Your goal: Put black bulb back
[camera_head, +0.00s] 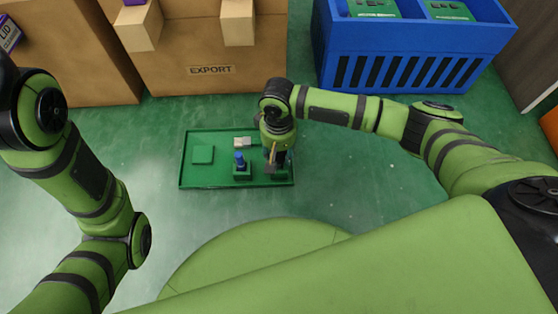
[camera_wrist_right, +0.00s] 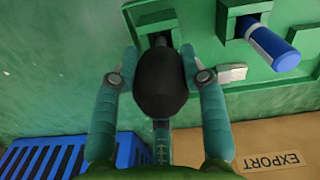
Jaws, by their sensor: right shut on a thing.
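The black bulb (camera_wrist_right: 160,85) fills the middle of the right wrist view, between the two fingers of my right gripper (camera_wrist_right: 158,65), which is shut on it. Beyond it is a slotted green block (camera_wrist_right: 157,20); the bulb hides whether and how it joins the slot. In the head view my right gripper (camera_head: 276,160) points down over the right end of the green tray (camera_head: 214,182). A blue-topped lever (camera_head: 239,158) stands on its own block to the left; it also shows in the right wrist view (camera_wrist_right: 272,42). My left arm shows without its gripper.
A flat green square (camera_head: 203,154) and a small pale piece (camera_head: 242,141) lie on the tray. Cardboard boxes, one marked EXPORT (camera_head: 212,85), and a blue crate (camera_head: 415,50) with green boards stand behind. The floor left of the tray is clear.

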